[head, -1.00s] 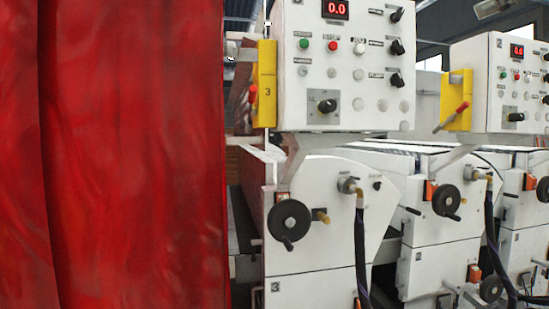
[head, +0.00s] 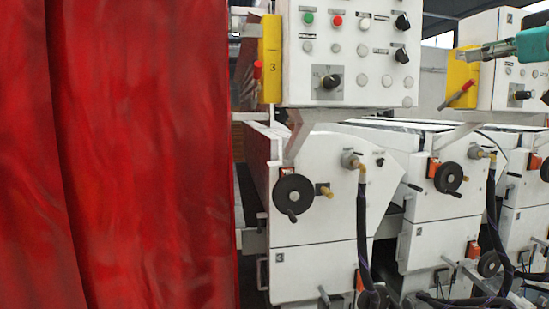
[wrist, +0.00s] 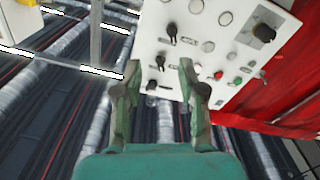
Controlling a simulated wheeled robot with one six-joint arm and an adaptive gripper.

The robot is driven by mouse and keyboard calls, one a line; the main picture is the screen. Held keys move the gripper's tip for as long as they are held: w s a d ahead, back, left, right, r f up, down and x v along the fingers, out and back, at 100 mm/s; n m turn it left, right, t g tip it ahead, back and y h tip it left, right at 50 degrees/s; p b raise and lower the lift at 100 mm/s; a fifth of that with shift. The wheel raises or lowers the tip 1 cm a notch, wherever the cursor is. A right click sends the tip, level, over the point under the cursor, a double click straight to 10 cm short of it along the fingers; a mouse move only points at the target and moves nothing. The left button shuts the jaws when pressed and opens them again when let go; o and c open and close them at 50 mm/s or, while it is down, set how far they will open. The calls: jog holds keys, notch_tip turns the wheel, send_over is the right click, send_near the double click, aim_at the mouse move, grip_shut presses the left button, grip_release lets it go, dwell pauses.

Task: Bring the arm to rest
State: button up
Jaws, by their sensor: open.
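My gripper (head: 466,55) enters from the right edge of the head view, with its teal body (head: 532,45) behind the fingers. It appears in front of the right-hand control box (head: 508,85). In the wrist view my gripper (wrist: 159,78) has its two green fingers apart with nothing between them. A white control panel (wrist: 195,45) with knobs and buttons lies beyond the fingertips there. The distance to that panel cannot be told.
A red curtain (head: 140,150) fills the left of the head view. A nearer control box (head: 350,55) stands above white machine housings (head: 325,225) with black handwheels (head: 293,194) and dark hoses (head: 362,230). Rollers (wrist: 90,130) show in the wrist view.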

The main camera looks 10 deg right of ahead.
jog(key=w+a+f+m+h, duration=0.15)
jog(key=w+f, duration=0.35)
jog(key=f, duration=1.1)
jog(key=w+f+m+y, duration=0.1)
jog(key=w+f+m, duration=0.35)
jog(key=f, duration=1.05)
jog(key=s+a+f+h, duration=0.15)
jog(key=a+f, duration=0.25)
jog(key=f, duration=0.6)
jog(key=s+a+f+m+g, duration=0.1)
jog(key=s+a+f, duration=0.15)
jog(key=f, duration=0.85)
jog(key=s+a+f, duration=0.2)
jog(key=a+f, duration=0.2)
jog(key=f, duration=0.6)
jog(key=s+a+f+g, duration=0.1)
jog(key=s+a+f, duration=0.5)
jog(key=s+f, duration=0.4)
jog(key=s+a+f+g, duration=0.1)
jog(key=s+a+f, duration=0.55)
jog(key=s, duration=0.45)
jog(key=s+a+r+n, duration=0.1)
jog(key=s+a, duration=0.2)
jog(key=s, duration=1.1)
jog(key=s+a+r+n+y, duration=0.1)
jog(key=s+a+r, duration=0.1)
jog(key=s, duration=1.2)
jog(key=shift+a+g, duration=0.3)
jog(key=shift+a, duration=0.2)
